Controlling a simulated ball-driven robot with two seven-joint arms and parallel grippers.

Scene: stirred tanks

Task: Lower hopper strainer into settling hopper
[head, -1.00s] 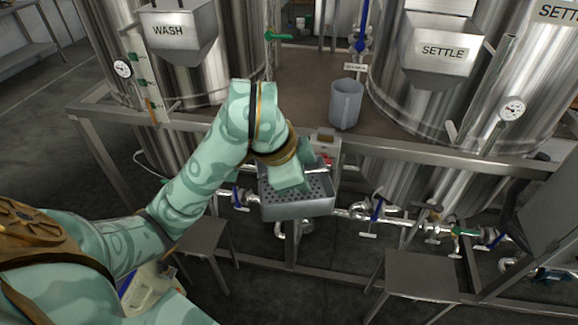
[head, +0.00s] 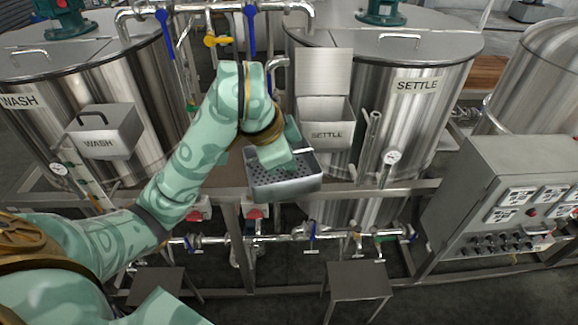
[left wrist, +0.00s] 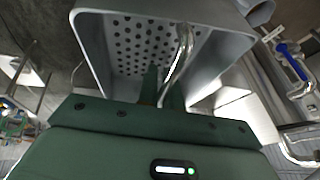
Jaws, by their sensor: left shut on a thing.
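The hopper strainer is a grey metal basket with a perforated bottom (head: 288,188). It is held roughly level in mid-air, left of and nearer than the settling hopper (head: 326,134), and apart from it. The hopper is a steel box labelled SETTLE on the tank front, its lid (head: 323,72) standing up and its top open. My left gripper (left wrist: 162,95) is shut on the strainer's bent wire handle (left wrist: 181,55); the perforated bottom (left wrist: 140,45) shows beyond the fingers. In the head view the fingertips are hidden by my wrist. My right gripper is not in view.
The closed WASH hopper (head: 105,132) is on the left tank. A horizontal frame rail (head: 390,192) runs in front of the tanks. A vertical pipe (head: 368,145) stands right of the settling hopper. A control cabinet (head: 510,200) is at right. Small steps (head: 358,285) stand below.

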